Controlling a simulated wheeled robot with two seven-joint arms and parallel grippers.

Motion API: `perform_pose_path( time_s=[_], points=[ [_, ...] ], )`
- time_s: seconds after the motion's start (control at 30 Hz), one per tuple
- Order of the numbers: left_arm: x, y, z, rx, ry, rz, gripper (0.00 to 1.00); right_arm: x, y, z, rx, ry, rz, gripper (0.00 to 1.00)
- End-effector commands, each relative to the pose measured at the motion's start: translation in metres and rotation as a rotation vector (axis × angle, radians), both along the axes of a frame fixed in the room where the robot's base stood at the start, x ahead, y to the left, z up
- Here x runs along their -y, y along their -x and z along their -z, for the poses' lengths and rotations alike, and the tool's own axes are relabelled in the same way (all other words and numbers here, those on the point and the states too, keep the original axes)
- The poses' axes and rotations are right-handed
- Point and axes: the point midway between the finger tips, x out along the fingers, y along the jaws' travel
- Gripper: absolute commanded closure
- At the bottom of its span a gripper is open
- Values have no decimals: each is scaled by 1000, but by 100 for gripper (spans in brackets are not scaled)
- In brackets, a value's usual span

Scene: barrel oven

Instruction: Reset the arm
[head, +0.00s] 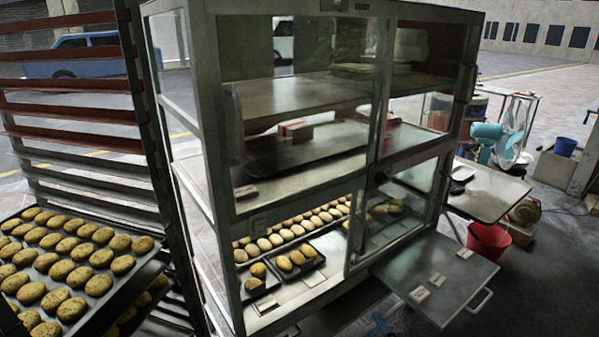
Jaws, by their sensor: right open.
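Only a small part of my right gripper (381,325) shows, as a blue tip at the bottom edge, right of the middle. It is in front of the cabinet and below the lowered flap. It is open, with nothing seen in it. The rest of my right arm is out of the picture. My left gripper is not in view.
A glass-fronted metal cabinet (225,150) holds bread on its lower shelf. Its lowered flap (450,290) juts out at the right with small cards on it. A rack (150,130) with a loaded bread tray (150,262) stands left. A red bucket (488,243) is at the right.

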Motion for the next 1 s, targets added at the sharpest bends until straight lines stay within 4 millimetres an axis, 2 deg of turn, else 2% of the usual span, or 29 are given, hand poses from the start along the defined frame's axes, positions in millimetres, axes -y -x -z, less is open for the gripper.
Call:
perform_pose_path(
  time_s=[0.1,0.2,0.4,0.6,0.9,1.0],
  points=[
    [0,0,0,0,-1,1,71,36,33,32,-202,-138,174,50],
    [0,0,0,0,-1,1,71,62,67,60,-376,-241,324,50],
    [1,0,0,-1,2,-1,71,97,149,103,-698,-382,593,50],
    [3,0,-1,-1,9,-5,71,111,213,121,-909,-437,764,50],
    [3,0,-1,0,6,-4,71,121,288,129,-1138,-457,950,50],
    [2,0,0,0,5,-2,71,110,288,131,-1148,-490,950,50]
  ],
)
